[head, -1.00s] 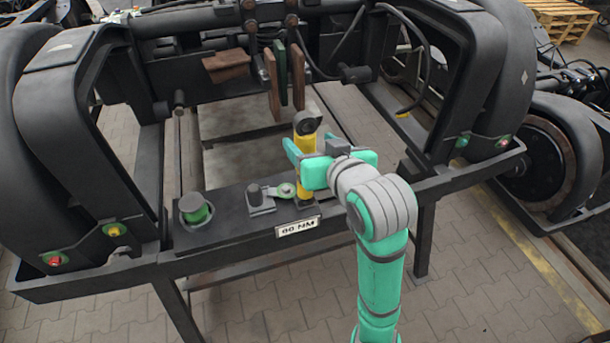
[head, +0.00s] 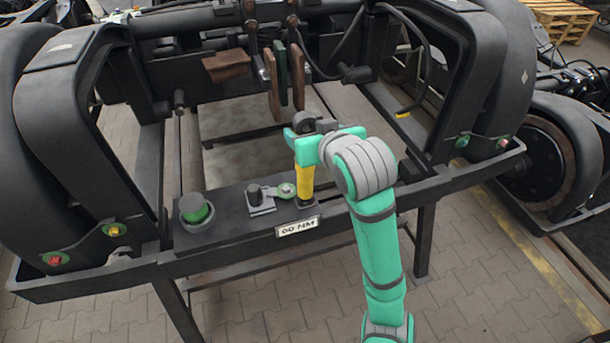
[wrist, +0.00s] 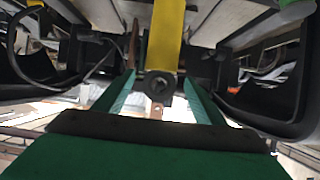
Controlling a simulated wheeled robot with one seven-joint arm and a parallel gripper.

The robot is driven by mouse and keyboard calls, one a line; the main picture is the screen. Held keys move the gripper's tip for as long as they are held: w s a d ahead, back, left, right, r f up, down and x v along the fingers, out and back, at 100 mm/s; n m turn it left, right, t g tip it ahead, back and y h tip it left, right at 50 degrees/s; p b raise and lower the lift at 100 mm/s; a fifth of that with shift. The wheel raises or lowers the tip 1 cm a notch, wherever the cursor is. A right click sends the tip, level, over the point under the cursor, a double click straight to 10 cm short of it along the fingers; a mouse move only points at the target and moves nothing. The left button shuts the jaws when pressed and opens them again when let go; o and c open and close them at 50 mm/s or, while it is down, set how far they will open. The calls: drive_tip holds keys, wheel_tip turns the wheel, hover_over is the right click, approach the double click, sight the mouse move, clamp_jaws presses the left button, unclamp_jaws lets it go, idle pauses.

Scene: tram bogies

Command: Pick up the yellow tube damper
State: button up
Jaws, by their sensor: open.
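The yellow tube damper (head: 306,182) stands upright on the dark front plate of the bench, with a dark eye end at its top. In the wrist view its yellow tube (wrist: 167,35) comes down from the top edge and its dark eye end (wrist: 159,86) lies between the finger tips. My gripper (head: 301,140) is at the damper's upper end, with one teal finger showing to its left. In the wrist view my gripper (wrist: 162,97) is open, with a finger on either side of the eye end. Contact cannot be told.
A green-ringed black knob (head: 195,210) and a small black block (head: 262,198) with a green-eyed link stand left of the damper. A "60 NM" label (head: 298,227) is on the front edge. Brown and green plates (head: 282,75) hang behind. Black bogie frames rise on both sides.

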sight(305, 127)
drive_tip(key=shift+x, duration=1.85)
clamp_jaws()
drive_tip(key=shift+r, duration=0.1)
